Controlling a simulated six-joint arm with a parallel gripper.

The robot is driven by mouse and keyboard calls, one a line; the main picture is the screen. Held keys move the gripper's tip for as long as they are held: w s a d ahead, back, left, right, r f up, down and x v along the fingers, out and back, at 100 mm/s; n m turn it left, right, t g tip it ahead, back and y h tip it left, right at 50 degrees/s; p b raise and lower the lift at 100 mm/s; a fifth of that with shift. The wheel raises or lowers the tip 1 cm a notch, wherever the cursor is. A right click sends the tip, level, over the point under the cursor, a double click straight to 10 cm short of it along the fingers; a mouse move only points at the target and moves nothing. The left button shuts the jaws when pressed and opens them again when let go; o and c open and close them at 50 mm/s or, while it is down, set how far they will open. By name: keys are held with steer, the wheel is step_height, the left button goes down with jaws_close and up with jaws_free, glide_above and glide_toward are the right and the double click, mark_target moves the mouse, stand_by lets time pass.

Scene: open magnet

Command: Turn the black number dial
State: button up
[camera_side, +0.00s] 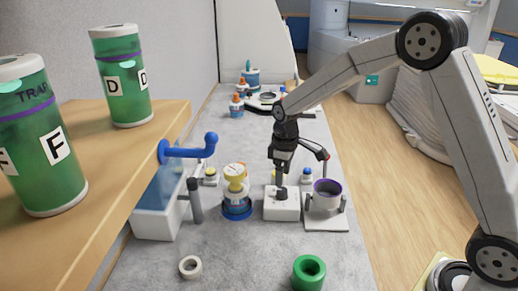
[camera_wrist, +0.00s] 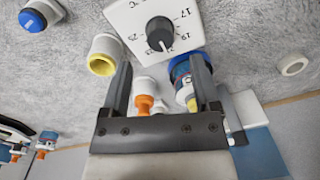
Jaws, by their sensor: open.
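The black number dial (camera_side: 282,194) sits on top of a white box (camera_side: 281,210) in the middle of the grey bench. In the wrist view the round dial (camera_wrist: 160,33) shows at the top middle, with a light pointer line and printed numbers around it, 17 and 19 among them. My gripper (camera_side: 281,178) is over the box in the side view, its fingers pointing down close to the dial. In the wrist view my open gripper (camera_wrist: 160,65) has its two fingers spread with nothing held. The dial lies beyond the fingertips there; contact cannot be told.
A purple-rimmed cup on a stand (camera_side: 327,192) is close on the right. A yellow-topped bottle on a blue base (camera_side: 236,196) is close on the left.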

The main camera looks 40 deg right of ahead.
mark_target(282, 190)
steer(key=shift+a+f, duration=0.1)
steer(key=shift+f, duration=2.5)
jaws_close()
